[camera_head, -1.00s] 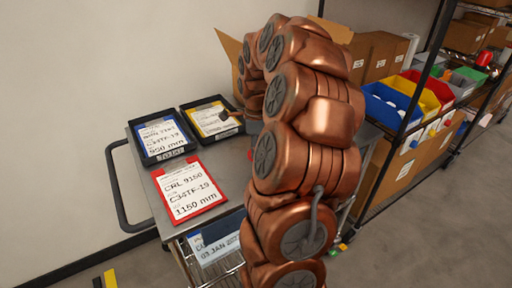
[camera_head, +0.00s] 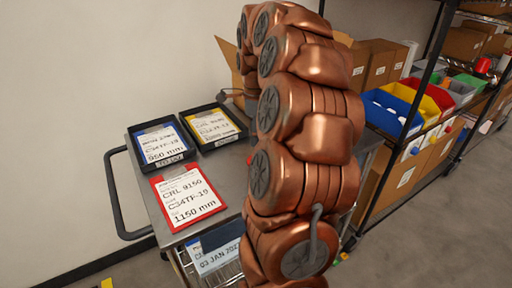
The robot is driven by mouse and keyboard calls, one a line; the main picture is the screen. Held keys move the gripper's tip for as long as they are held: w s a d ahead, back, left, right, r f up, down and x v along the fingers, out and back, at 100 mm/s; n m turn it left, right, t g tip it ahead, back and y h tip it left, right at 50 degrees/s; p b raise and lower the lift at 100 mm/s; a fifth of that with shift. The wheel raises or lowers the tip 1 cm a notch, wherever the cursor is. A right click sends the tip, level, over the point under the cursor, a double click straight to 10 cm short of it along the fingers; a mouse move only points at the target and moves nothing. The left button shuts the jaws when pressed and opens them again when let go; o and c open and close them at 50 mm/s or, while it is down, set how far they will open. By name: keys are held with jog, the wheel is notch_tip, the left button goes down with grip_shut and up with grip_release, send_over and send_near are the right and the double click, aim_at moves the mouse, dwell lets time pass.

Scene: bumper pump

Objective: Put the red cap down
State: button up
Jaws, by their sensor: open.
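A small red bit (camera_head: 249,160) shows on the grey cart top at the left edge of my arm. It may be the red cap, but my arm hides most of it. The end of my arm, with my gripper (camera_head: 226,94), shows small and dark above the back of the cart, beside the far tray. It is open and apart from the red bit. I see nothing held in it.
The cart (camera_head: 226,180) carries a black tray with a blue-edged card (camera_head: 160,143), one with a yellow-edged card (camera_head: 213,127), and a red-framed card (camera_head: 188,197). A shelf with blue (camera_head: 388,108), yellow and red bins stands right. Cardboard boxes stand behind.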

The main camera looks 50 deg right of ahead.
jog(key=shift+r, duration=2.25)
jog(key=s+a+f+n, duration=0.1)
jog(key=s+a+n, duration=0.1)
jog(key=a+n, duration=0.75)
jog(key=s+a+f+n, duration=0.25)
jog(key=a+n, duration=0.35)
jog(key=a, duration=0.7)
jog(key=s+a+f+n+g, duration=0.1)
jog(key=s+a+f+n, duration=0.2)
jog(key=s+a+n, duration=0.2)
jog(key=s+a+f+n, duration=0.4)
jog(key=s+n, duration=0.4)
jog(key=s, duration=0.2)
jog(key=shift+s+a+g+b, duration=0.3)
jog(key=shift+s+a+g, duration=0.1)
jog(key=shift+a, duration=0.2)
notch_tip(320, 180, up, 7)
jog(key=p, duration=0.6)
jog(key=shift+f+p, duration=0.2)
jog(key=shift+p, duration=0.2)
